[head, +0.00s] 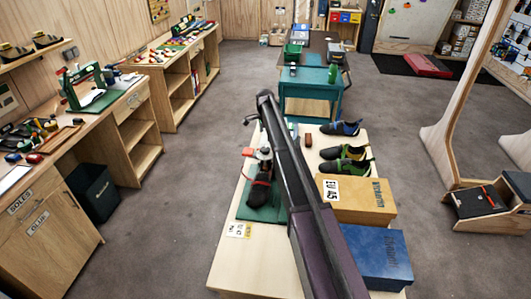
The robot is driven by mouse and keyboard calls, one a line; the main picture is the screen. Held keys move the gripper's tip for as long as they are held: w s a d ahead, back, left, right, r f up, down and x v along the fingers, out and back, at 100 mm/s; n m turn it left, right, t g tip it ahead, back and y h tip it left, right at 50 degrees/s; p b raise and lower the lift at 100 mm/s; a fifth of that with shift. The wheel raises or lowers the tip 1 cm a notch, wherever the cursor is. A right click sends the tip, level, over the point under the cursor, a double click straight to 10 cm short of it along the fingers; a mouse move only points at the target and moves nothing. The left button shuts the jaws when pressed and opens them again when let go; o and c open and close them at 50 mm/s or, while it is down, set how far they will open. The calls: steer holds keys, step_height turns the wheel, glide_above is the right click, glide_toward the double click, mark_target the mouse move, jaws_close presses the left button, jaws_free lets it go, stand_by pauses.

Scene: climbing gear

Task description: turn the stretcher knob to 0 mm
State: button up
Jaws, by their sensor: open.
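The shoe stretcher (262,207) stands at the left side of the light wooden table, on a green base. A dark shoe-like part with some red sits on it. A small red part (248,152) juts out at its upper left; I cannot tell whether this is the knob, and no scale reading is legible. My gripper (250,119) shows as a small dark claw shape left of my arm's far end, near the table's far edge. It is open and looks empty, apart from the stretcher. My arm hides part of the stretcher's right side.
Climbing shoes (345,152), a tan box (360,205) marked EU 45 and a blue box (376,257) stand at the table's right. A printed card (239,230) lies at front left. A teal cart (310,92) stands behind.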

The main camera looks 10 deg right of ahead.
mark_target(265, 149)
steer(key=shift+f+b, duration=3.4)
steer(key=shift+f, duration=0.3)
steer(key=c, duration=1.1)
